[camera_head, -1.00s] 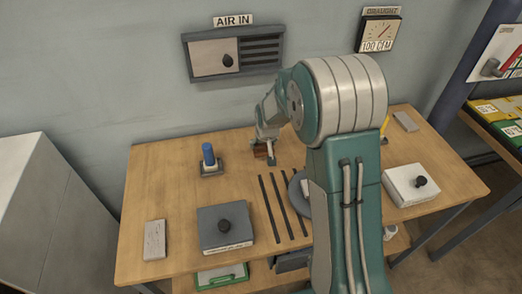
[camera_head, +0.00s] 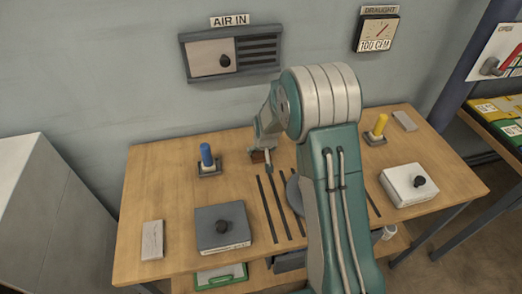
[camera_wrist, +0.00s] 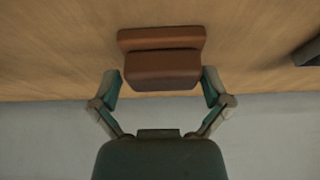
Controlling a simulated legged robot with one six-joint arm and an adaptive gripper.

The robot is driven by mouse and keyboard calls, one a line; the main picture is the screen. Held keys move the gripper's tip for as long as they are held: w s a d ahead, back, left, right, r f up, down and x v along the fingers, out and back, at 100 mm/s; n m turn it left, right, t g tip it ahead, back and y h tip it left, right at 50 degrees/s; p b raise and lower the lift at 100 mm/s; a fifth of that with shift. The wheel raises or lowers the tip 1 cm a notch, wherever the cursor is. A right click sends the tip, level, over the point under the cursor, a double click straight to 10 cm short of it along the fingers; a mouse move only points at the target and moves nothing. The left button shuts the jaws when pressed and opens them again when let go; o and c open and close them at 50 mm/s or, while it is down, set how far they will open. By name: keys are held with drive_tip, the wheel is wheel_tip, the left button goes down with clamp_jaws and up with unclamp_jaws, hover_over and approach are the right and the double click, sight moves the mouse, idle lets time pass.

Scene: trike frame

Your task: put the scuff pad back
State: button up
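A brown, two-stepped block (camera_wrist: 162,70), which looks like the scuff pad, perhaps with a rest beneath it, is at the table's back edge in the wrist view. In the head view it is a small brown patch (camera_head: 257,157), partly hidden by my gripper (camera_head: 268,163). In the wrist view my gripper (camera_wrist: 161,83) is open, with one finger on each side of the block's nearer part. A narrow gap shows between each finger and the block. I cannot tell where pad and rest divide.
Dark strips (camera_head: 270,208) and a grey disc (camera_head: 294,194) lie nearer my arm. The AIR IN panel (camera_head: 229,54) is on the wall.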

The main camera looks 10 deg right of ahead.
drive_tip(key=shift+a, duration=0.1)
drive_tip(key=shift+r, duration=0.2)
drive_tip(key=s+r, duration=0.9)
drive_tip(key=r, duration=0.3)
drive_tip(key=s+r, duration=0.9)
drive_tip(key=r, duration=0.3)
drive_tip(key=s+r+t, duration=0.1)
drive_tip(key=s+r, duration=0.1)
drive_tip(key=s, duration=1.4)
drive_tip(key=shift+r, duration=0.3)
